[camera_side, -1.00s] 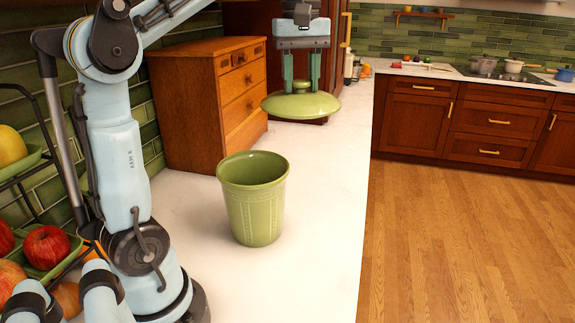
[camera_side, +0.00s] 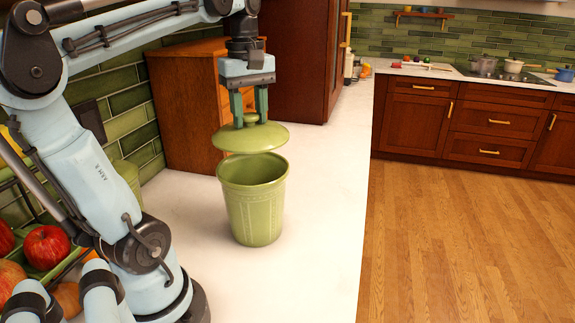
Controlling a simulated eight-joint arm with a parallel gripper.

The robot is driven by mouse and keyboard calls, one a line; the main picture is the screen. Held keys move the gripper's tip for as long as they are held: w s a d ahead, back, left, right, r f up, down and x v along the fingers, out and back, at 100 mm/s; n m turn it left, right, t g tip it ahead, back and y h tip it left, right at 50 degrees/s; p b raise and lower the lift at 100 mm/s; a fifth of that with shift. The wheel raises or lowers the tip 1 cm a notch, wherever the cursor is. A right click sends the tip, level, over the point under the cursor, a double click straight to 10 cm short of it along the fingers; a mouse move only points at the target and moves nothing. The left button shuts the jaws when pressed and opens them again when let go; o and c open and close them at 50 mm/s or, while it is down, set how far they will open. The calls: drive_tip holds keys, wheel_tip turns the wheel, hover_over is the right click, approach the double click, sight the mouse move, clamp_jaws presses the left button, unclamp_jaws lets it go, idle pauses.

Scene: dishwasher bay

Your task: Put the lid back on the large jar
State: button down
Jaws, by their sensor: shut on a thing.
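The large jar (camera_side: 254,208) is green, ribbed and upright on the white counter, with its round mouth open at the top. My gripper (camera_side: 249,117) is shut on the knob of the green lid (camera_side: 250,138). The lid hangs roughly level just above the jar's mouth, apart from the rim, with a small gap showing. It covers the view of a little of the space behind the jar. How exactly it lines up with the mouth in depth is hard to tell.
A wooden drawer cabinet (camera_side: 190,110) stands behind the jar on the white counter (camera_side: 315,215). A rack with apples (camera_side: 47,247) is at the left. Another green vessel (camera_side: 127,177) shows partly behind my arm. The counter right of the jar is clear.

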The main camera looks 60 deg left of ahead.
drive_tip(key=shift+f, duration=2.6)
drive_tip(key=shift+f, duration=0.45)
idle(0.5)
drive_tip(key=shift+c, duration=0.4)
unclamp_jaws()
idle(0.3)
drive_tip(key=shift+r, duration=2.25)
